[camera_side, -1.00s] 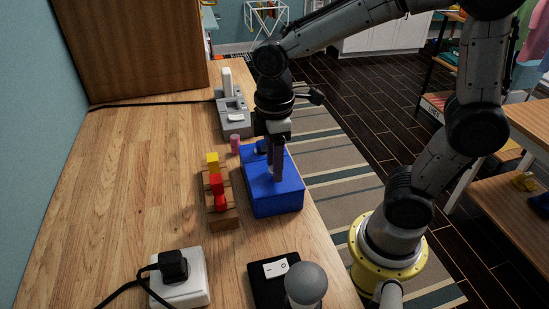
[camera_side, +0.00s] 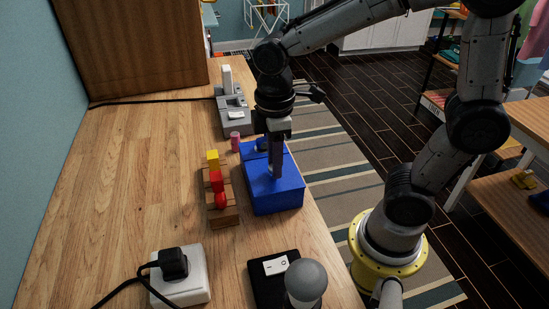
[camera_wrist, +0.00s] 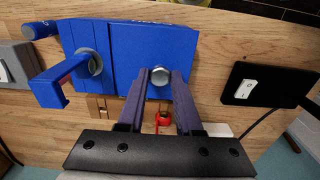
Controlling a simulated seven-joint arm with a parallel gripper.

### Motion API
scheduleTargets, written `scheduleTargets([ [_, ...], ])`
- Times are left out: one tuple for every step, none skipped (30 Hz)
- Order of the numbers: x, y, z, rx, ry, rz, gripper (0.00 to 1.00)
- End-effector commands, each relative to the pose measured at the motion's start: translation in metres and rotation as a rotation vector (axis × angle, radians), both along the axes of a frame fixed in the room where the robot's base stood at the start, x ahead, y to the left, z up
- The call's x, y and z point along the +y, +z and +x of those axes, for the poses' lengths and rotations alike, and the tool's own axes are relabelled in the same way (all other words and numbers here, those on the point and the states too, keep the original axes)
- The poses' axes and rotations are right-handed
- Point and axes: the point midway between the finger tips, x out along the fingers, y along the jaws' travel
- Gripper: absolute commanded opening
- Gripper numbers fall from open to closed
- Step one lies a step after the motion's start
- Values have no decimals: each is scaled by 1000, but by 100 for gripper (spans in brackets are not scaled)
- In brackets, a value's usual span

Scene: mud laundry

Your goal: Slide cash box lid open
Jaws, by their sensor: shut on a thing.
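The blue cash box (camera_side: 282,196) sits on the wooden worktop near its right edge. In the wrist view the box (camera_wrist: 120,45) fills the upper left, with a seam across its top between two blue parts. A round silver knob (camera_wrist: 160,76) stands on the larger part, between my fingertips. My gripper (camera_side: 276,175) points down onto the box top and is shut on the knob; the fingers hide the knob in the side view. The gripper also shows in the wrist view (camera_wrist: 161,80). A blue bent handle with a grey round pivot (camera_wrist: 95,65) sits on the other part.
A wooden block with red and yellow pieces (camera_side: 219,210) stands close left of the box. A pink cylinder (camera_side: 235,142) and a grey device (camera_side: 234,117) are behind. A black switch plate (camera_side: 263,290) and a white socket (camera_side: 189,286) are in front. The worktop's left side is clear.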

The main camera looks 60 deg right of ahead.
Motion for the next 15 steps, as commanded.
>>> scheduleTargets([
  [1, 0, -1, -1, 2, 1, 0],
  [2, 0, -1, -1, 2, 1, 0],
  [2, 1, -2, -1, 2, 1, 0],
  [3, 1, -2, -1, 2, 0, 0],
  [3, 1, -3, -1, 2, 0, 0],
  [4, 1, -3, -2, 2, 1, 0],
  [5, 1, -4, -2, 1, 1, 0],
  [5, 1, -4, -2, 1, 1, 0],
  [6, 1, -5, -2, 1, 1, 0],
  [6, 1, -5, -2, 1, 1, 0],
  [7, 1, -6, -2, 1, 1, 0],
  [8, 1, -6, -3, 2, 1, 0],
  [8, 1, -7, -3, 2, 1, 0],
  [9, 1, -7, -3, 2, 1, 0],
  [9, 1, -8, -4, 2, 1, 0],
])
